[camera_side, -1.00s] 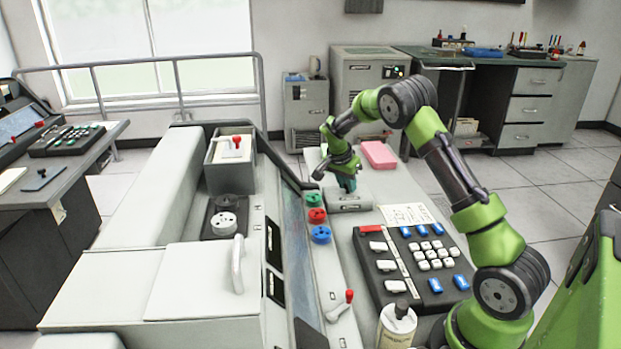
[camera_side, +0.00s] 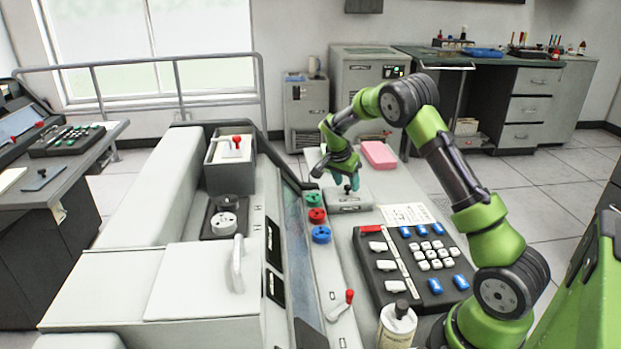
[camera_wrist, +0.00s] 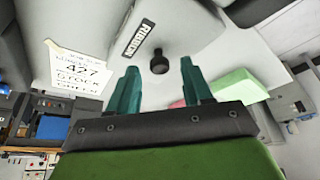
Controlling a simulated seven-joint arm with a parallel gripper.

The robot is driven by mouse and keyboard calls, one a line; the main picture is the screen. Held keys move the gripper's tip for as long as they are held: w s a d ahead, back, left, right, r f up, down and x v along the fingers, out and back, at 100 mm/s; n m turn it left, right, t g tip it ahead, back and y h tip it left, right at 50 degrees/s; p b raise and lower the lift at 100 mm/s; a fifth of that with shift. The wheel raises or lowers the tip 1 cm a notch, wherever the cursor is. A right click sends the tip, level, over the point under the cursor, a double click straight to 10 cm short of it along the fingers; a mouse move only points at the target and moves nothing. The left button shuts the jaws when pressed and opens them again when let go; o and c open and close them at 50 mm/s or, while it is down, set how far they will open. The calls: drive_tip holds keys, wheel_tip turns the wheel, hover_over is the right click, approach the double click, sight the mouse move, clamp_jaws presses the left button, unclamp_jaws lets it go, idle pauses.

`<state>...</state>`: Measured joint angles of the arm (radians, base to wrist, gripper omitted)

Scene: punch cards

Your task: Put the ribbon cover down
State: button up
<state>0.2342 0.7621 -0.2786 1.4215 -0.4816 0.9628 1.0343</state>
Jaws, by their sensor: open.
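The ribbon cover (camera_side: 345,205) is a light grey panel with a small black knob (camera_side: 347,189) on top. It lies flat on the console's right worktop, just behind the button panel. In the wrist view the cover (camera_wrist: 185,25) shows a "RIBBON" label, and its knob stands between and a little beyond my fingertips. My gripper (camera_side: 346,178) is open just above the knob, with teal fingers on either side. The open gripper (camera_wrist: 158,68) holds nothing.
A pink block (camera_side: 378,155) lies behind the cover. A paper note (camera_side: 406,214) and a button panel (camera_side: 425,260) are in front of it. Green, red and blue round knobs (camera_side: 317,215) line the left. A white bottle (camera_side: 397,325) stands at the front.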

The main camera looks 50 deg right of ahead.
drive_tip(key=v, duration=1.1)
drive_tip(key=s+a+r+n+t+y, duration=0.2)
drive_tip(key=s+a+r+n, duration=0.15)
drive_tip(key=a, duration=0.45)
drive_tip(key=s+a+r+n+t+y, duration=0.2)
drive_tip(key=s+a+r+n, duration=0.1)
drive_tip(key=s+a+r, duration=0.3)
drive_tip(key=s+a+f+n+t+y, duration=0.1)
drive_tip(key=s+a+n+t+y, duration=0.1)
drive_tip(key=s+a+n, duration=0.5)
drive_tip(key=s+a+t, duration=0.1)
drive_tip(key=s+a, duration=0.5)
